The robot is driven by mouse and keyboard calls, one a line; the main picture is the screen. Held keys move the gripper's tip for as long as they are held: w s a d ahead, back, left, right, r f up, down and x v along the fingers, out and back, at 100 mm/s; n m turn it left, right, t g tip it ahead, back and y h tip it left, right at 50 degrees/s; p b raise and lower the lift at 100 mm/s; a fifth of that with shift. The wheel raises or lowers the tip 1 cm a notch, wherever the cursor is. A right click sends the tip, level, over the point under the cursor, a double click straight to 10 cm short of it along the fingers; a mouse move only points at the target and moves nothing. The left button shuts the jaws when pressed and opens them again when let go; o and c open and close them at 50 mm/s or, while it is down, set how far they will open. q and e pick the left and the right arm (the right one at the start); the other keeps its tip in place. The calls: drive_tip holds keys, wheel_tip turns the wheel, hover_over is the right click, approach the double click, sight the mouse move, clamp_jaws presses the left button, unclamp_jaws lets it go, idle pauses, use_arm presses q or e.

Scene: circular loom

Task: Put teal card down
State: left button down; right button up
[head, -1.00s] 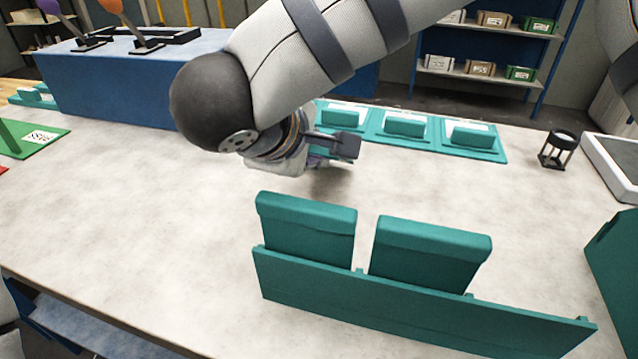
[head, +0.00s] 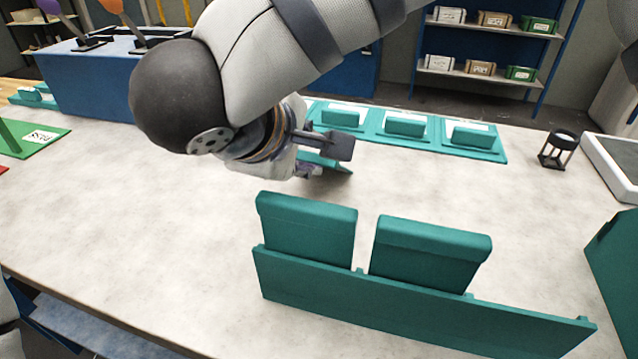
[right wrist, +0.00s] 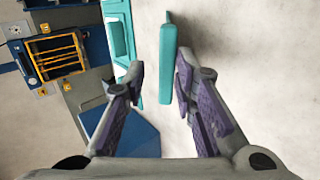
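The teal card (head: 337,165) is partly hidden by my right gripper (head: 323,160) in the head view, just above or on the pale table. In the right wrist view the teal card (right wrist: 168,65) shows edge-on as a narrow slab between the spread fingers of my right gripper (right wrist: 158,72). It is close to the right-hand finger, with a clear gap to the left-hand one. I cannot tell whether it touches that finger or the table. A row of teal trays (head: 493,155) with teal blocks lies behind. My left gripper is not in view.
A teal rack (head: 420,318) with two upright teal cases (head: 430,255) stands in front. A black lantern-like stand (head: 558,150) and a grey-bottomed tray (head: 592,150) are at the right. A blue block (head: 100,85) stands at the back left. The table's left middle is clear.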

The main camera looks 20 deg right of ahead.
drive_tip(key=shift+v, duration=2.2)
